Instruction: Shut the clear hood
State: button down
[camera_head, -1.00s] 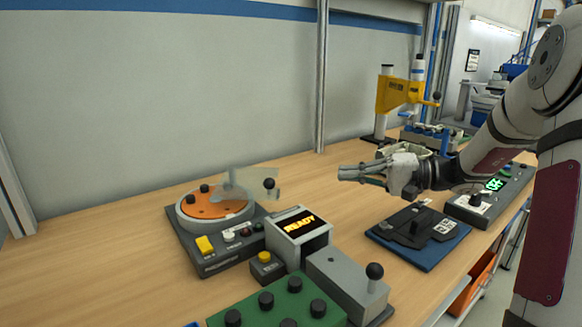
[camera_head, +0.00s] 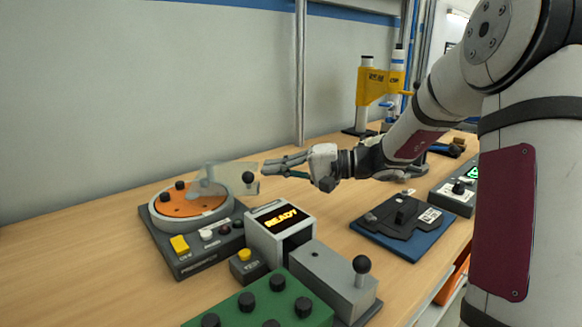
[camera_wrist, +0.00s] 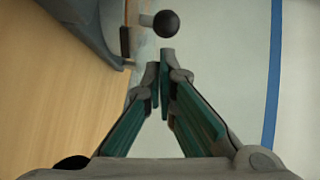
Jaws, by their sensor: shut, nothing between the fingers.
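The clear hood (camera_head: 232,177) is a see-through panel with a black ball knob (camera_head: 248,177) at its right end. It stands raised at the back right of a grey machine (camera_head: 180,262) with an orange turntable (camera_head: 186,201), which lies uncovered. My gripper (camera_head: 266,168) is shut and empty, its fingertips just right of the knob. In the wrist view the knob (camera_wrist: 166,24) is straight ahead of the fingertips (camera_wrist: 160,72), with a small gap. Whether they touch the hood's clear panel cannot be told.
A box with a READY display (camera_head: 280,222) stands right of the machine, near a grey lever box (camera_head: 335,283) and a green knob board (camera_head: 262,308). A blue-based fixture (camera_head: 402,228) lies further right. Bare table lies below my gripper.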

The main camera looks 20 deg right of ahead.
aim_at(252, 193)
jog(key=shift+s+a+f, duration=0.1)
jog(key=shift+s+a, duration=0.05)
jog(key=shift+a, duration=0.35)
jog(key=a, duration=0.1)
jog(key=s+a+b, duration=0.1)
jog(key=a, duration=0.1)
jog(key=s+a, duration=0.1)
jog(key=a, duration=0.1)
jog(key=shift+s+b, duration=0.2)
jog(key=shift+b, duration=0.2)
